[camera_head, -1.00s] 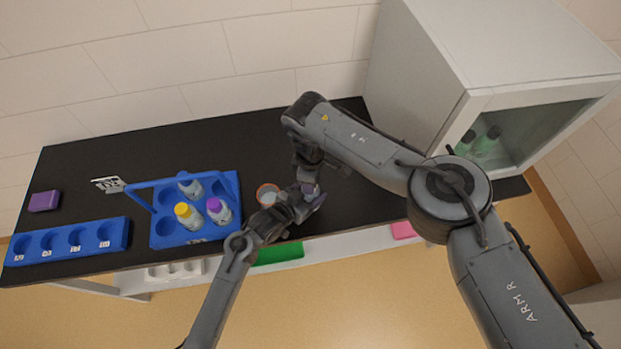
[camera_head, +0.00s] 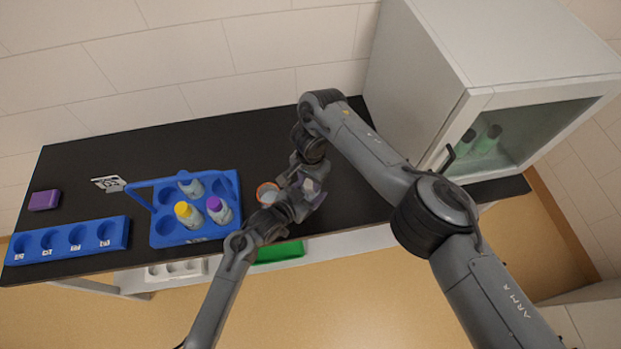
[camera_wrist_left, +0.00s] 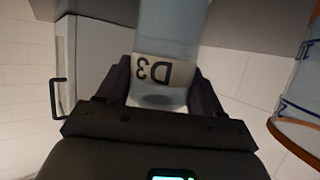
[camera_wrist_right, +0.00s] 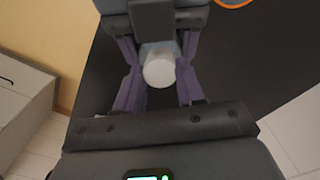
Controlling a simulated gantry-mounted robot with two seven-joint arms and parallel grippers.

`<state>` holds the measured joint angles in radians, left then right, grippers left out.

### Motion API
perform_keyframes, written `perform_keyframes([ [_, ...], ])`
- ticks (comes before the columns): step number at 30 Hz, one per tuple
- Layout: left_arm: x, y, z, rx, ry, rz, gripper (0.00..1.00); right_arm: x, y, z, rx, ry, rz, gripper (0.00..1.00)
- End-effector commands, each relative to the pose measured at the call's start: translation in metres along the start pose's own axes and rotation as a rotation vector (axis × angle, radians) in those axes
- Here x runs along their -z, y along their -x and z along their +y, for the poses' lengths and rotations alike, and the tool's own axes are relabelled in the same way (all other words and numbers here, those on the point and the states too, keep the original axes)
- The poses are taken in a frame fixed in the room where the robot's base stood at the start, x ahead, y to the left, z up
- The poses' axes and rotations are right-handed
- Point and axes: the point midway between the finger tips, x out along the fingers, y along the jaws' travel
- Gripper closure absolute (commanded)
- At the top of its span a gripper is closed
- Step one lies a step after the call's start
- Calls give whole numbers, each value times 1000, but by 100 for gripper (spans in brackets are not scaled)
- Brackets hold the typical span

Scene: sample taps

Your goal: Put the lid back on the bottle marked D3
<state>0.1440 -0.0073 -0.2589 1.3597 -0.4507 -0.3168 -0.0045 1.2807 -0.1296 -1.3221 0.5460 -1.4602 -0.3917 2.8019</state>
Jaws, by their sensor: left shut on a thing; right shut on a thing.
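The bottle marked D3 (camera_wrist_left: 160,72) is pale and translucent, with a label reading D3 that appears upside down in the left wrist view. My left gripper (camera_wrist_left: 160,90) is shut around it. In the right wrist view a round white lid (camera_wrist_right: 159,72) lies between the fingers of my right gripper (camera_wrist_right: 160,92), at the end of the pale bottle. My right gripper is shut on the lid. In the head view my left gripper (camera_head: 290,205) and right gripper (camera_head: 308,185) meet above the black bench and largely hide the bottle and lid. I cannot tell whether the lid is seated.
An orange-rimmed beaker (camera_head: 267,191) stands just left of the grippers. A blue carrier (camera_head: 160,240) holds several bottles, with yellow and purple caps among them. A blue rack (camera_head: 62,245) and purple block (camera_head: 44,200) are farther left. A glass-fronted cabinet (camera_head: 425,75) stands right.

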Motion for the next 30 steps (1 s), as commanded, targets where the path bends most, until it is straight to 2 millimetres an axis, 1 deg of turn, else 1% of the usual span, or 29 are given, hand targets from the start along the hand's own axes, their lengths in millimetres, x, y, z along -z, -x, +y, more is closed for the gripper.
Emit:
perform_keyframes([
  [8, -1, 0, 0, 0, 1, -2, 100, 0, 1, 0, 1, -5, 1, 89],
  [9, -1, 0, 0, 0, 1, -2, 100, 0, 1, 0, 1, -4, 1, 56],
  [13, -1, 0, 0, 1, 0, -2, 100, 0, 1, 0, 1, -4, 1, 36],
  [23, -1, 0, 0, 1, 0, -1, 100, 1, 3, -1, 3, 0, 4, 36],
  [30, -1, 0, 0, 1, 0, -1, 100, 2, 21, -3, 8, 5, 12, 36],
])
